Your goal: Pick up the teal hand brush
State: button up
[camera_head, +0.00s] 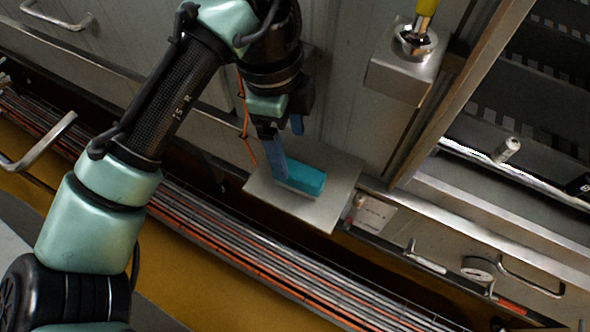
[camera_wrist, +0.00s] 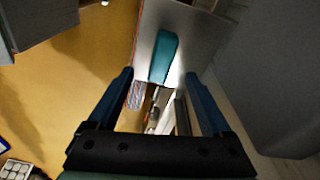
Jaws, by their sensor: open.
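The teal hand brush (camera_head: 303,178) lies on a small metal plate (camera_head: 325,211) that juts out from the panelled wall. A paler strip shows along its lower side. My gripper (camera_head: 288,154) is open and empty, with blue fingers pointing down at the brush. In the head view one finger covers the brush's left end. In the wrist view the brush (camera_wrist: 164,57) appears between the lines of the two fingers (camera_wrist: 159,75), beyond their tips. I cannot tell whether a finger touches it. The plate (camera_wrist: 200,28) also shows there.
A metal block (camera_head: 405,75) with a cup and a yellow-handled tool stands at upper right. A slanted metal frame (camera_head: 465,90) is beside it. A cable bundle (camera_head: 240,255) runs below the plate. A gauge (camera_head: 478,268) and handles sit at lower right.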

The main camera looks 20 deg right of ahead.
aim_at(299, 170)
jog(key=shift+s+d+f+b, duration=0.1)
jog(key=shift+d+f+b, duration=0.15)
jog(key=shift+f, duration=1.15)
jog(key=shift+s+d+f+b, duration=0.1)
jog(key=shift+s+d+f, duration=0.1)
jog(key=shift+f, duration=1.15)
jog(key=shift+s+d+f+b, duration=0.1)
jog(key=shift+d+f+b, duration=0.15)
jog(key=shift+f, duration=1.15)
jog(key=shift+f, duration=0.25)
jog(key=shift+c, duration=0.3)
grip_shut()
